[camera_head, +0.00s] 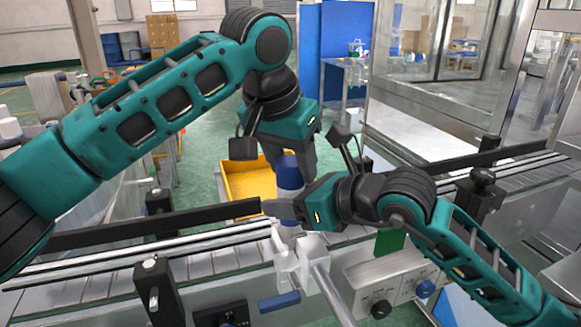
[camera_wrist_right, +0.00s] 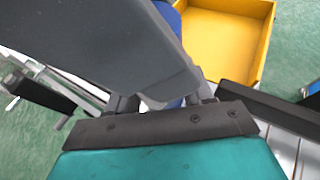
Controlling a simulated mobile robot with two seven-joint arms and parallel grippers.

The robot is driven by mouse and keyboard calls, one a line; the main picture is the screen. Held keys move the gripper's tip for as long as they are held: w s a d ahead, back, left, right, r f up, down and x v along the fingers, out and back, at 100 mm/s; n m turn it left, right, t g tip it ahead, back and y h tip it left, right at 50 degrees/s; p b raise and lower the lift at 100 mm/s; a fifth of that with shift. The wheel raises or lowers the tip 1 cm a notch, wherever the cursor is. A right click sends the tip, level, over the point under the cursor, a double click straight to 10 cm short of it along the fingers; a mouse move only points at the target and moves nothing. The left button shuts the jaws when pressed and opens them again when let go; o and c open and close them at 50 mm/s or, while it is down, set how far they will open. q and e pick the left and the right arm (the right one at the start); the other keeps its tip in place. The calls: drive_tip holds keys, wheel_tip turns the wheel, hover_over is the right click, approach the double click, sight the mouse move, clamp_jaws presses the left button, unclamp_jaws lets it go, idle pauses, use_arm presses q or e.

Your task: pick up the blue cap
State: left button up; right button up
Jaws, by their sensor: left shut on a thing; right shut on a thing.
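The blue cap (camera_head: 289,174) is an upright blue cylinder near the middle of the head view, with a paler band low down. My left gripper (camera_head: 290,158) comes from above and is shut around its upper part. My right gripper (camera_head: 284,208) comes in from the right and is shut at its lower end, which the fingers hide. In the right wrist view a little blue (camera_wrist_right: 175,103) shows by the fingertips of my right gripper (camera_wrist_right: 160,103). A large dark grey shape covers much of that view.
A yellow bin (camera_head: 240,182) stands behind the grippers. The conveyor with its dark rail (camera_head: 150,226) runs across below them. A pale metal fixture (camera_head: 300,262) stands just under the grippers, with a control box with knobs (camera_head: 385,283) at its right.

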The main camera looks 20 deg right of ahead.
use_arm(q)
drive_tip(key=shift+c, duration=0.9)
drive_tip(key=shift+r, duration=0.15)
wheel_tip(320, 180, up, 10)
drive_tip(key=shift+f, duration=0.1)
wheel_tip(320, 180, up, 4)
drive_tip(key=r, duration=0.1)
hover_over(292, 160)
drive_tip(key=shift+f, duration=0.25)
idle(0.7)
use_arm(e)
drive_tip(key=o, duration=1.2)
